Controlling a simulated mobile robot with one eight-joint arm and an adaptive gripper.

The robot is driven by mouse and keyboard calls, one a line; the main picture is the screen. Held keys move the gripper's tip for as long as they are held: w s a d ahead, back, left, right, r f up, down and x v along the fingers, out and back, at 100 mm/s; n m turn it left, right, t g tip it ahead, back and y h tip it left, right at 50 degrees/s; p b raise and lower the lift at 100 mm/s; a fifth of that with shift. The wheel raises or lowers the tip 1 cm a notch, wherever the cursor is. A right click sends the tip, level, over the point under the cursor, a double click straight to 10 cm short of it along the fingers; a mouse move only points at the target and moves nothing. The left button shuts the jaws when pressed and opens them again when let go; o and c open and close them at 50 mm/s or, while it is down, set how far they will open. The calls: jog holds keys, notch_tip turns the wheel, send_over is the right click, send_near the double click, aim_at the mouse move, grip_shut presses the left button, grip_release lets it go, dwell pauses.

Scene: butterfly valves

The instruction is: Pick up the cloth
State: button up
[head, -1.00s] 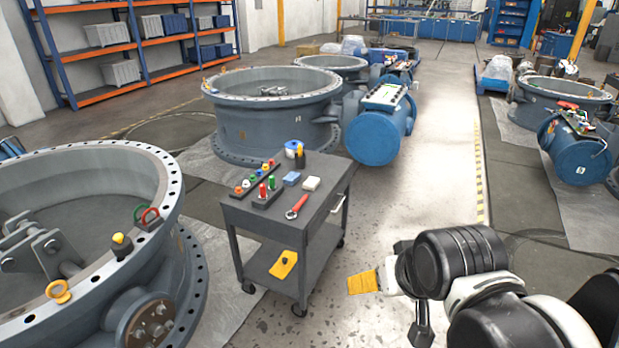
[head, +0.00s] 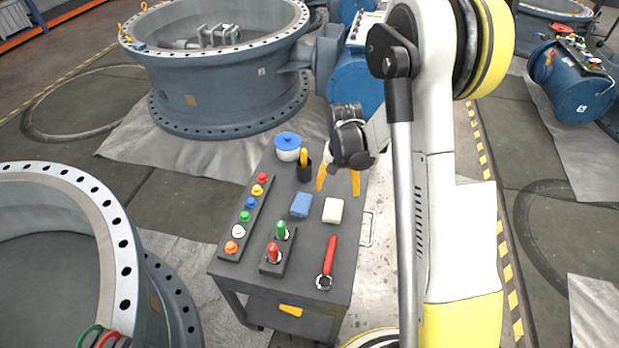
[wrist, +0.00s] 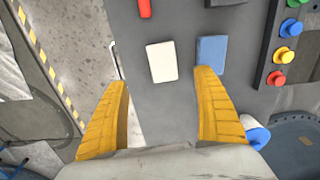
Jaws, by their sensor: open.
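A small white folded pad (head: 333,210) and a blue pad (head: 301,204) lie side by side on the grey cart top (head: 265,190); I cannot tell for sure which one is the cloth. My gripper (head: 338,191) is open and empty, its yellow fingers pointing down above the cart, just behind the pads. In the wrist view, the white pad (wrist: 162,61) lies ahead of the gap between the fingertips (wrist: 161,78). The blue pad (wrist: 211,52) is beyond the right fingertip, which overlaps its near edge in the picture.
A red wrench (head: 328,260), a holder with red and green tools (head: 277,255) and a strip of coloured knobs (head: 246,220) share the cart. A blue-lidded tub (head: 287,146) and a dark cup (head: 304,171) stand near my gripper. Large valve bodies (head: 215,85) surround the cart.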

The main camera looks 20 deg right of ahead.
aim_at(333, 208)
jog(key=shift+w+f, duration=0.6)
jog(key=shift+f, duration=0.3)
jog(key=f, duration=0.1)
jog(key=f+b, duration=0.1)
jog(key=f, duration=0.1)
jog(key=f+b, duration=0.1)
jog(key=shift+s+f, duration=0.3)
jog(key=shift+f, duration=0.1)
notch_tip(333, 208, down, 5)
jog(key=b, duration=0.3)
jog(key=shift+w+a+b, duration=0.1)
jog(key=shift+w+b, duration=0.05)
jog(key=shift+b, duration=0.15)
jog(key=c, duration=1.1)
